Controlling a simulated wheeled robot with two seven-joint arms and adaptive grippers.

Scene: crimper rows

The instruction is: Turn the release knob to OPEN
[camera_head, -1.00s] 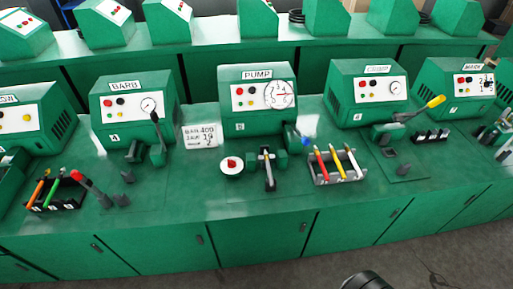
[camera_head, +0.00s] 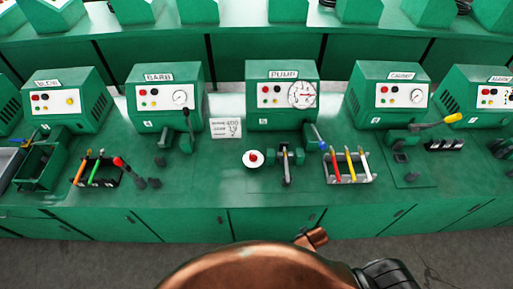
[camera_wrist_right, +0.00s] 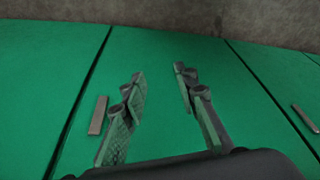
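The green PUMP station (camera_head: 282,110) stands in the middle of the bench in the head view, with a round dial (camera_head: 302,95) on its white panel. In front of it a small red knob (camera_head: 253,157) sits on a white disc; I cannot tell whether this is the release knob, and no OPEN mark is readable. A T-shaped metal handle (camera_head: 287,172) and a blue-tipped lever (camera_head: 320,138) are beside it. My right gripper (camera_wrist_right: 158,75) is open and empty in the right wrist view, facing the green cabinet fronts. My left gripper is not in view.
BARB (camera_head: 165,105) and CRIMP (camera_head: 387,100) stations flank the pump. A rack (camera_head: 350,179) with red, yellow and white handles stands right of it. A printed card (camera_head: 226,128) stands at its left. The bench front below is clear; cabinet doors (camera_head: 271,220) lie under it.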

